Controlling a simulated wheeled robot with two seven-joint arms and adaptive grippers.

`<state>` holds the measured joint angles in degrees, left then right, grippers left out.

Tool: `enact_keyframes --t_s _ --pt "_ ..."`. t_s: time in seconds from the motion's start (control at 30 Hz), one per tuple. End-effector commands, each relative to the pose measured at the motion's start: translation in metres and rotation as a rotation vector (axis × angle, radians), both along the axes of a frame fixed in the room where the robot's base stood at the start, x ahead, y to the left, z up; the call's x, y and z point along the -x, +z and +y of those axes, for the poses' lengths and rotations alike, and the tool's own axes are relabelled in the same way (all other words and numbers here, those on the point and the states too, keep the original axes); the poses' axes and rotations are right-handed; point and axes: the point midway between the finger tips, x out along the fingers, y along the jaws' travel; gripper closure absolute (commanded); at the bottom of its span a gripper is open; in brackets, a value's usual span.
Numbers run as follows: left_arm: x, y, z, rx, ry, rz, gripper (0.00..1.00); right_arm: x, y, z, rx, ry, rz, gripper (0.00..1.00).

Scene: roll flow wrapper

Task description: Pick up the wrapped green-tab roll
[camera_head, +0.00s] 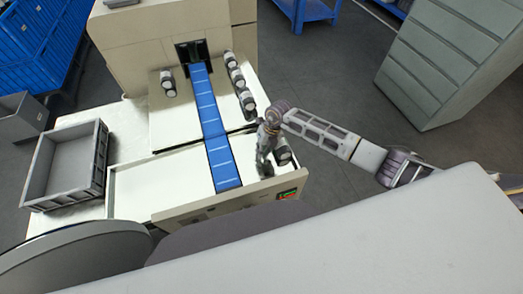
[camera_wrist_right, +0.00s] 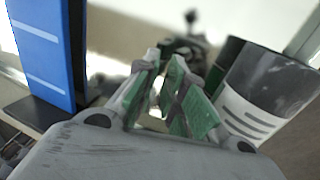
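Right of the blue conveyor belt (camera_head: 208,110), a row of several dark-and-white rolls (camera_head: 238,78) stands on the machine top. Another roll (camera_head: 282,156) sits nearer, just right of my right gripper (camera_head: 262,163). In the right wrist view, a dark roll with a white striped label (camera_wrist_right: 268,92) lies to the right of the fingers, outside them. A dark green patch shows at its left edge, but I cannot tell whether it is a tab. My right gripper's green-padded fingers (camera_wrist_right: 165,62) are close together with a narrow gap, and hold nothing visible. My left gripper is out of view.
A single roll (camera_head: 168,83) stands left of the belt. A grey crate (camera_head: 97,165) is at the left. The machine's control panel (camera_head: 287,194) is at the front right, below the right gripper. A grey cabinet (camera_head: 440,65) stands at the right, with open floor before it.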

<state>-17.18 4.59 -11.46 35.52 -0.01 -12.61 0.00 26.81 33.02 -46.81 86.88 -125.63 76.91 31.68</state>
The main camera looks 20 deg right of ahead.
Motion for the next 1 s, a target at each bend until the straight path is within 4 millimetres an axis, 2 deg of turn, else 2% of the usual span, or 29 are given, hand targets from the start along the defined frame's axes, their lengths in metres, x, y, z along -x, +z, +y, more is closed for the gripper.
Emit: enact_keyframes --t_s 0.07,0.47,1.0 --pt "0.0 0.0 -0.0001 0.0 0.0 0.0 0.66 0.0 0.0 0.0001 0.0 0.0 0.0 0.73" --pt "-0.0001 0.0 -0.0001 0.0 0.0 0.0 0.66 0.0 0.0 0.0001 0.0 0.0 0.0 0.22" --pt "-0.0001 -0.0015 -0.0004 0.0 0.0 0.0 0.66 -0.0008 0.0055 -0.0043 0.004 -0.002 -0.001 0.22"
